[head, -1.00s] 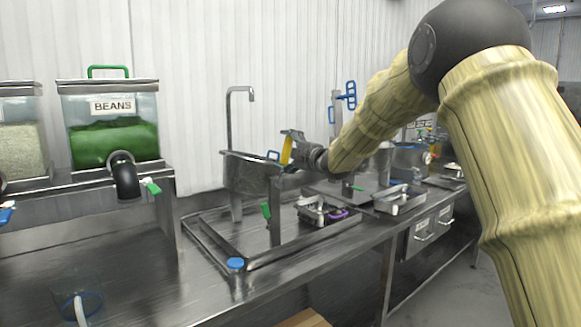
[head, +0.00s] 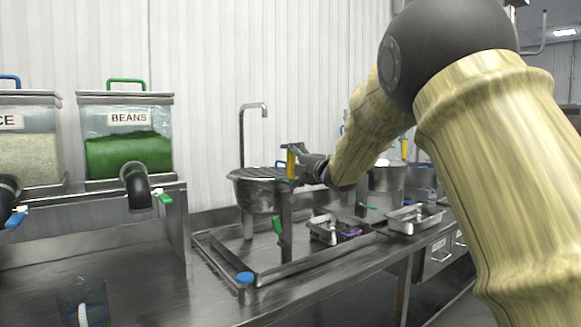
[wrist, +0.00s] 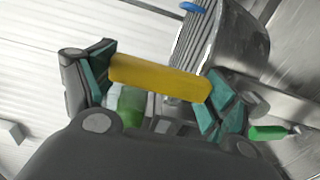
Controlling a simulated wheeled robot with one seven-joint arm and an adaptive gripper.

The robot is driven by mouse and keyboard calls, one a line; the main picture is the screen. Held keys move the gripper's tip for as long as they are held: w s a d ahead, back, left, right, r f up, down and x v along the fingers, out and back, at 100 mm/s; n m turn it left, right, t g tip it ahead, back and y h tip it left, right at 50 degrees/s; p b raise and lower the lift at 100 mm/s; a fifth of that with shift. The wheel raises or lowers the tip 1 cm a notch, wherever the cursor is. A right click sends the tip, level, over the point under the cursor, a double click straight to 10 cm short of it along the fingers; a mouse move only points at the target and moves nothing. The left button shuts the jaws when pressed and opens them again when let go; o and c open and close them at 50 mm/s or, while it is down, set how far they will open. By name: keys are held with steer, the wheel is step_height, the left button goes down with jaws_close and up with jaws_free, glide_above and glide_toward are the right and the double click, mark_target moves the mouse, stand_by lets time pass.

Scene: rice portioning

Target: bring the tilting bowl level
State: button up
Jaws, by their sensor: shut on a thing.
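The tilting bowl (head: 257,196) is a round metal vessel on a stand above the counter, left of my gripper in the head view. Its rim looks close to level, and dark bars or slats show across its top. A yellow handle (head: 291,164) stands at its right side. My gripper (head: 299,162) is shut on this handle. In the wrist view the yellow handle (wrist: 160,79) runs between the two teal-padded fingers. Part of the ridged metal bowl (wrist: 205,45) shows behind it with a small blue handle. The bowl's inside is hidden.
A beans dispenser (head: 127,145) stands at the left, with a tap (head: 241,140) behind the bowl. A green-handled lever (head: 278,225) hangs below the bowl. Metal trays (head: 414,217) lie to the right. The front left counter is mostly clear, except for a clear cup (head: 80,300).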

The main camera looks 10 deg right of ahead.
steer(key=shift+a+f, duration=0.1)
steer(key=shift+f, duration=0.1)
steer(key=o, duration=1.3)
steer(key=shift+r, duration=0.1)
steer(key=shift+s, duration=0.15)
steer(key=v, duration=1.2)
